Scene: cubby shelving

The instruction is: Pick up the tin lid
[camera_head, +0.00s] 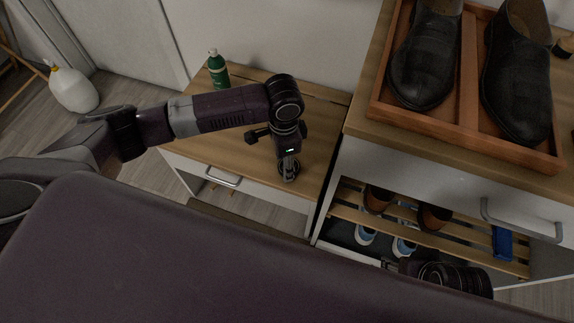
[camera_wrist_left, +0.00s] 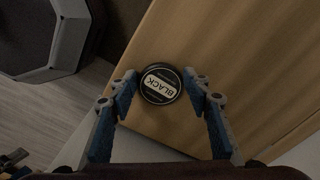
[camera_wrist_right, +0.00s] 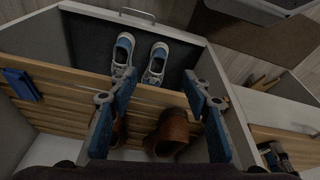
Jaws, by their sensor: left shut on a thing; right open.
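A round black tin lid with a white label reading BLACK (camera_wrist_left: 160,84) sits between the fingers of my left gripper in the left wrist view. My left gripper (camera_head: 289,172) points down over the low wooden-topped cabinet (camera_head: 235,135) and is shut on the lid's rim from both sides. Whether the tin body is beneath the lid is hidden. In the head view the lid is mostly covered by the gripper. My right gripper (camera_wrist_right: 160,88) is open and empty, over the shoe rack (camera_wrist_right: 75,95); in the head view only part of the right arm shows.
A green bottle (camera_head: 218,70) stands at the back of the low cabinet. A tray (camera_head: 468,141) with black shoes (camera_head: 425,58) rests on the taller cabinet at right. Brown shoes (camera_wrist_right: 169,133) and blue-white sneakers (camera_wrist_right: 155,63) are below. A white jug (camera_head: 74,90) stands on the floor.

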